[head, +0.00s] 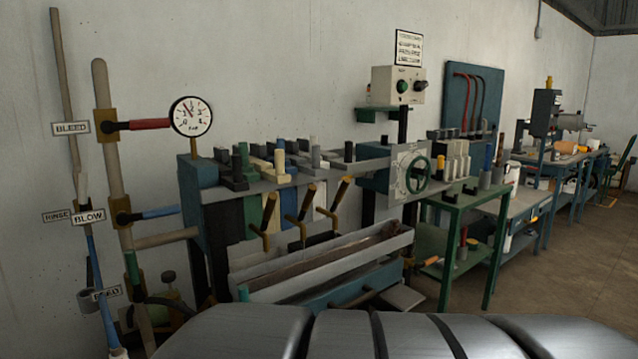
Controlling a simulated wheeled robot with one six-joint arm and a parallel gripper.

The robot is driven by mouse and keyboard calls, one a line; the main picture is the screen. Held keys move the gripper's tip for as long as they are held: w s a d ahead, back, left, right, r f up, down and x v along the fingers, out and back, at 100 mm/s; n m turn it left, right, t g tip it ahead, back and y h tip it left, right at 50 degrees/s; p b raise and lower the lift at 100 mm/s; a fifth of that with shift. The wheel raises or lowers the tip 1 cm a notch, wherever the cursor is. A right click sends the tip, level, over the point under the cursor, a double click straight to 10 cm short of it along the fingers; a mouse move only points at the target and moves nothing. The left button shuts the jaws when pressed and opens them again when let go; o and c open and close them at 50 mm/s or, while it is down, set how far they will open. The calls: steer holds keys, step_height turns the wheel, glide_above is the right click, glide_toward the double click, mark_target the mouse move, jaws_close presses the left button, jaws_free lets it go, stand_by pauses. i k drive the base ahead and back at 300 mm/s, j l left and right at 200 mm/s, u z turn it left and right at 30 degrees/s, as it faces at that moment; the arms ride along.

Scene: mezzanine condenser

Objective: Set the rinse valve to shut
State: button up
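A RINSE label (57,217) hangs on the far left, partly behind the BLOW label (88,217). I cannot tell whether this blue piece is the rinse valve's handle, nor how that valve is set. On the thicker upright pipe beside it, a brass valve body (121,211) carries a blue lever (161,213) pointing right, roughly level. My gripper is not in view.
A condenser bench with a trough (330,262) stands right of the pipes. Open floor (560,260) lies far right.

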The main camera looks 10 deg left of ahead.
mark_target(82, 177)
steer(key=u, duration=1.7)
